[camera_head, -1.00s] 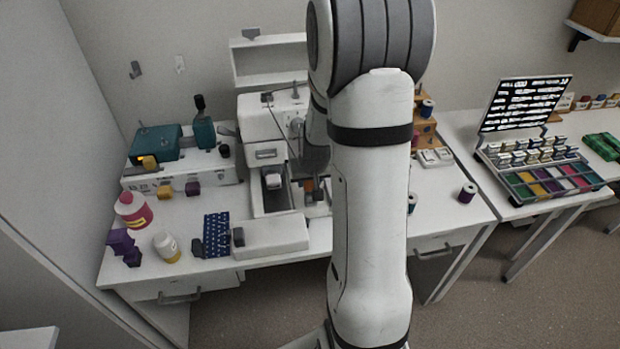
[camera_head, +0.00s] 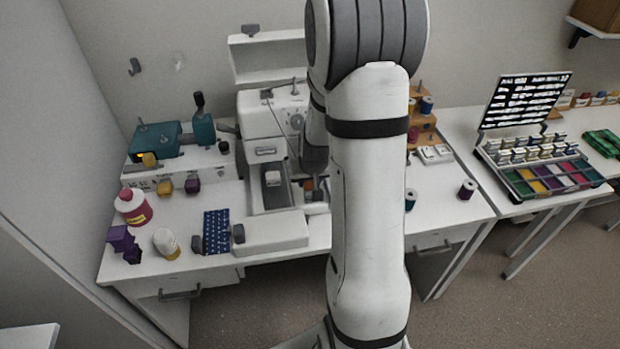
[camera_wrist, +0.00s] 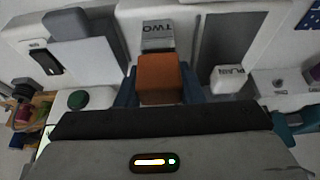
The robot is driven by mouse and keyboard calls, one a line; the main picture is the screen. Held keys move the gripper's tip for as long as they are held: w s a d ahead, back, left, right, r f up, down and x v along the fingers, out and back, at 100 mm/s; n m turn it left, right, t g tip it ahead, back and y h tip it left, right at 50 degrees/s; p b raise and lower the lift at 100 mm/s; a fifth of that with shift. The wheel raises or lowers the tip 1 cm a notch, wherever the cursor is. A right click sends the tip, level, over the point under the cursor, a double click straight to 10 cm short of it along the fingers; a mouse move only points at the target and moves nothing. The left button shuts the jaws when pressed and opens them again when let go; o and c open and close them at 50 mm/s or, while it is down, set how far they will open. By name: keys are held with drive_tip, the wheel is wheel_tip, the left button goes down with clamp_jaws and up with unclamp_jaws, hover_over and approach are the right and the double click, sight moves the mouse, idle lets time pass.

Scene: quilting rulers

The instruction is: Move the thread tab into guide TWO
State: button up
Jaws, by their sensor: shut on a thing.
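In the wrist view an orange block (camera_wrist: 158,78), which looks like the thread tab, sits between the blue fingers of my gripper (camera_wrist: 158,92). The gripper is shut on it. A grey piece marked TWO (camera_wrist: 157,36) lies just beyond the block, upside down in the picture, in line with it. I cannot tell whether block and guide touch. In the head view a small orange patch (camera_head: 308,184) shows beside my arm at the sewing machine (camera_head: 262,118); my arm hides most of the gripper there.
A white piece marked PLAIN (camera_wrist: 229,74) stands close to the right finger in the wrist view. A green round spool top (camera_wrist: 78,98) is at left. In the head view, bottles, a blue patterned cloth (camera_head: 216,232) and a white box (camera_head: 270,232) crowd the table front.

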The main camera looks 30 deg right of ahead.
drive_tip(key=shift+f, duration=0.3)
drive_tip(key=o, duration=0.9)
drive_tip(key=v, duration=0.7)
drive_tip(key=shift+r, duration=0.35)
drive_tip(key=shift+s, duration=0.15)
drive_tip(key=s+a+r+n+g, duration=0.1)
drive_tip(key=s+a+r, duration=0.5)
drive_tip(key=s, duration=0.2)
drive_tip(key=s+a+r+n+y, duration=0.1)
drive_tip(key=s+a+r+n, duration=0.1)
drive_tip(key=s+a+r, duration=0.3)
drive_tip(key=s+a, duration=0.2)
drive_tip(key=s, duration=0.2)
drive_tip(key=shift+r+g, duration=0.35)
drive_tip(key=shift+g, duration=0.05)
